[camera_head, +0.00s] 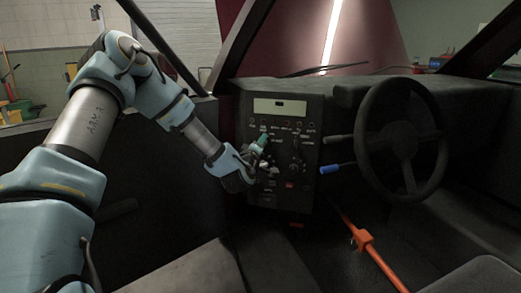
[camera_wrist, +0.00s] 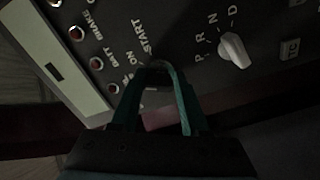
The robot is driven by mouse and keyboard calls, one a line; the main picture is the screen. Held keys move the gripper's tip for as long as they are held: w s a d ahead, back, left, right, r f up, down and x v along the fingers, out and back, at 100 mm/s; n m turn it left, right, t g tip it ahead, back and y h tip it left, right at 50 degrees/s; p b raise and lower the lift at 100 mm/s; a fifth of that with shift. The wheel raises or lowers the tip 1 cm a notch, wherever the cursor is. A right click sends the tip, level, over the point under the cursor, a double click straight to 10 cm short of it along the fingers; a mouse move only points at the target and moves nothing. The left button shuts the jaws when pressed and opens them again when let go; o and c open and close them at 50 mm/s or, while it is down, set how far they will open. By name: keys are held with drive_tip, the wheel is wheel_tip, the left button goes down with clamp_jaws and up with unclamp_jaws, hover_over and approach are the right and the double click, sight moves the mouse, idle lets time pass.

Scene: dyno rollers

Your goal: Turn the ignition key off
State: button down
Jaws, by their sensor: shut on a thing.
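The dark control panel (camera_head: 285,106) stands in the middle of the head view, left of the steering wheel. My gripper (camera_head: 263,139) is at the upper left part of the panel's controls. In the wrist view, the two teal fingers of my gripper (camera_wrist: 156,76) come together at the panel face. They are shut on the ignition key (camera_wrist: 154,64), beside the printed labels START and ON. The key is mostly hidden between the fingertips, and I cannot tell which label it points at.
A white selector knob (camera_wrist: 233,50) marked P, R, N, D is close to the right of the fingers. Small round lamps (camera_wrist: 76,34) line the panel at left. The steering wheel (camera_head: 439,134), a blue-tipped lever (camera_head: 330,169) and an orange lever (camera_head: 363,240) stand right of the panel.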

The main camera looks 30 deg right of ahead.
drive_tip(key=n+b, duration=0.2)
drive_tip(key=n, duration=0.1)
drive_tip(key=shift+d+r+n, duration=0.1)
drive_tip(key=shift+r+n, duration=0.05)
drive_tip(key=shift+n, duration=0.15)
drive_tip(key=shift+n+b, duration=0.35)
drive_tip(key=shift+n, duration=0.25)
drive_tip(key=shift+r+n, duration=0.2)
drive_tip(key=shift+n, duration=0.1)
drive_tip(key=shift+c, duration=2.4)
unclamp_jaws()
drive_tip(key=shift+f, duration=0.2)
drive_tip(key=shift+s+a, duration=0.15)
drive_tip(key=shift+a, duration=0.1)
drive_tip(key=b+v, duration=0.1)
drive_tip(key=v, duration=0.9)
drive_tip(key=shift+b, duration=0.3)
drive_tip(key=shift+s+a, duration=0.15)
